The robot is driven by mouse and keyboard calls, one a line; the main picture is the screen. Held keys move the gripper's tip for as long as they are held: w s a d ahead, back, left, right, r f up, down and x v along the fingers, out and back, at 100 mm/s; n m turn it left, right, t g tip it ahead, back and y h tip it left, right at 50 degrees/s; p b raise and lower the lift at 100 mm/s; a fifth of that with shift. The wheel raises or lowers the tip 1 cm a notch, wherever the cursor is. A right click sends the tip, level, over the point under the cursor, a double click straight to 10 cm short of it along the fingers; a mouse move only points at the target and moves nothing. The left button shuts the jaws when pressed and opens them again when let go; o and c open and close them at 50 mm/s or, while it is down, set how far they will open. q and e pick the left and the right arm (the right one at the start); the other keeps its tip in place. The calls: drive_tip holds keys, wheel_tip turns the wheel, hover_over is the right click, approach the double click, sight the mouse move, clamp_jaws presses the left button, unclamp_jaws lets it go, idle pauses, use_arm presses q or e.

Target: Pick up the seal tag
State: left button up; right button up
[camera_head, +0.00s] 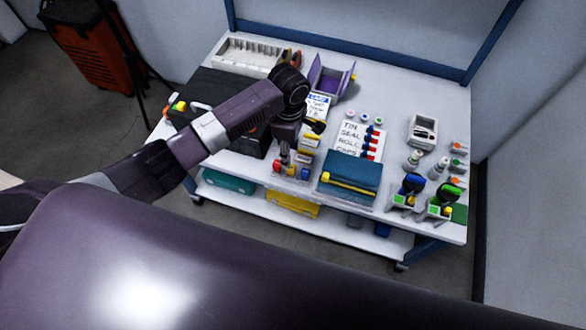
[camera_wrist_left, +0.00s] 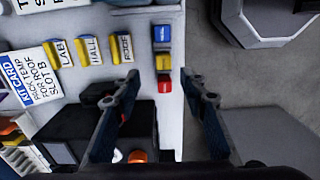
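Three small coloured tags lie in a row near the table's front edge: a red one (camera_wrist_left: 165,86), a yellow one (camera_wrist_left: 163,62) and a blue one (camera_wrist_left: 162,34). In the head view the red one (camera_head: 277,167) is leftmost. I cannot read which is the seal tag. My left gripper (camera_wrist_left: 160,80) is open and empty, its fingers either side of the red tag in the picture. Its height above the tag is unclear. In the head view my left gripper (camera_head: 291,154) points down at this row and partly covers it. My right gripper is not in view.
Yellow-edged labels LAB (camera_wrist_left: 58,53), HALL (camera_wrist_left: 90,50) and ROOF (camera_wrist_left: 122,47) lie beside the kit card (camera_wrist_left: 28,83). A black case (camera_head: 213,88) stands left, a blue pouch (camera_head: 350,178) right. The floor (camera_wrist_left: 235,70) shows beyond the table edge.

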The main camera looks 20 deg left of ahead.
sight(291, 171)
use_arm(q)
drive_tip(key=f, duration=0.6)
drive_tip(key=shift+s+d+f, duration=0.2)
drive_tip(key=shift+s+d, duration=0.05)
drive_tip(key=shift+s, duration=0.15)
drive_tip(key=shift+f, duration=0.65)
drive_tip(key=shift+c, duration=0.4)
drive_tip(key=c, duration=0.8)
